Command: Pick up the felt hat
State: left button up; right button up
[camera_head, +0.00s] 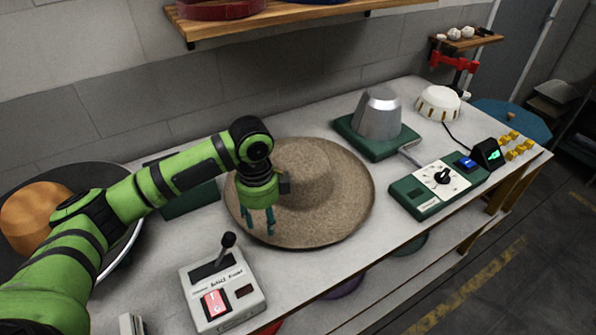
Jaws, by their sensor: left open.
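The felt hat (335,200) is a wide-brimmed, speckled tan-brown hat lying brim down in the middle of the white table (300,272). Its round crown rises at the centre. My left arm, green and black, comes in from the left. My left gripper (258,221) points down over the left front part of the hat, with its teal fingers apart and nothing seen between them. It hides part of the brim and crown. I cannot tell whether the fingertips touch the brim. My right gripper is not in view.
A control box with a lever (222,290) stands in front of the hat. A metal cone on a green base (378,130) stands behind right, with a green dial panel (437,185) at right. A shelf (290,14) hangs above. An orange dome (35,215) is at left.

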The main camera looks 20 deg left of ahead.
aim_at(265, 238)
pick_arm(q)
jog(key=shift+w+a+r, duration=0.1)
jog(key=shift+w+a, duration=0.05)
jog(key=shift+a, duration=0.2)
jog(key=shift+f, duration=0.2)
jog(key=f, duration=0.1)
jog(key=f+p, duration=0.1)
jog(key=s+p, duration=0.1)
jog(key=shift+d+f, duration=0.4)
notch_tip(265, 238, down, 2)
jog(key=shift+w+f, duration=0.15)
jog(key=shift+f, duration=0.1)
jog(key=shift+a+f, duration=0.1)
jog(key=shift+f, duration=0.15)
grip_shut()
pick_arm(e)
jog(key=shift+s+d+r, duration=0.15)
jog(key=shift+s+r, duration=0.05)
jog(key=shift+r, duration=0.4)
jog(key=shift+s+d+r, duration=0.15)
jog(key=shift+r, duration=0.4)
